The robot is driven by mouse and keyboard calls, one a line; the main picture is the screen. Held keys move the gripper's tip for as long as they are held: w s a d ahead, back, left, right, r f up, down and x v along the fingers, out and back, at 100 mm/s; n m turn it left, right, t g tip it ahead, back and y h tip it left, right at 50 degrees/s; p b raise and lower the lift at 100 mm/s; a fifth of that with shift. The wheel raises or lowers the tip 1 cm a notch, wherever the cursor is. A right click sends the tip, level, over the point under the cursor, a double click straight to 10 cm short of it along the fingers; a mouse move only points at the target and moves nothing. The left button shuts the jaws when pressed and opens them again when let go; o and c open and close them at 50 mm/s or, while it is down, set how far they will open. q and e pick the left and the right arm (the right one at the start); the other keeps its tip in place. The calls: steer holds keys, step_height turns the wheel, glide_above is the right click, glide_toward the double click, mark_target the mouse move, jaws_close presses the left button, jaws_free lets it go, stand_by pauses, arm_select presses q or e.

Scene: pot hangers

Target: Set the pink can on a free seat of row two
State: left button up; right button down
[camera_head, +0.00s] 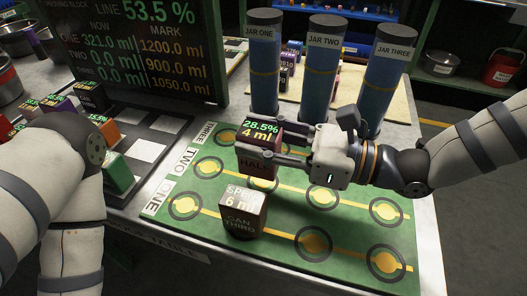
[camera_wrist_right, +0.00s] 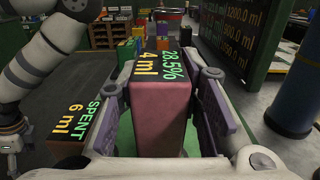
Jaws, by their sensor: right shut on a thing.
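The pink can (camera_head: 258,164), a boxy can with a dark top reading 28.5% and 4 ml, is in my right gripper (camera_head: 268,145). The fingers are shut on its two sides; the can also shows in the right wrist view (camera_wrist_right: 160,112). It is upright over the middle of the green mat (camera_head: 345,173). Its height above the mat is hard to tell. In row two, the left ring (camera_head: 197,167) and the rings to the right (camera_head: 321,195) (camera_head: 385,209) look empty. The spot behind and below the can is hidden. My left gripper is outside the head view.
A dark can marked SPENT, 6 ml (camera_head: 243,213) stands in row one, in front of the pink can. Jar one (camera_head: 264,70), jar two (camera_head: 320,75) and jar three (camera_head: 385,85) stand behind the mat. A dark board (camera_head: 140,45) stands at the back left. Several cans stand left.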

steer(key=shift+w+d+f+b, duration=0.15)
steer(key=shift+w+f+b, duration=0.05)
steer(key=shift+f, duration=0.75)
steer(key=shift+w+d+f+b, duration=0.1)
steer(key=shift+w+f+b, duration=0.05)
steer(key=shift+f, duration=0.75)
steer(key=shift+f, duration=0.2)
steer(key=c, duration=1.1)
jaws_free()
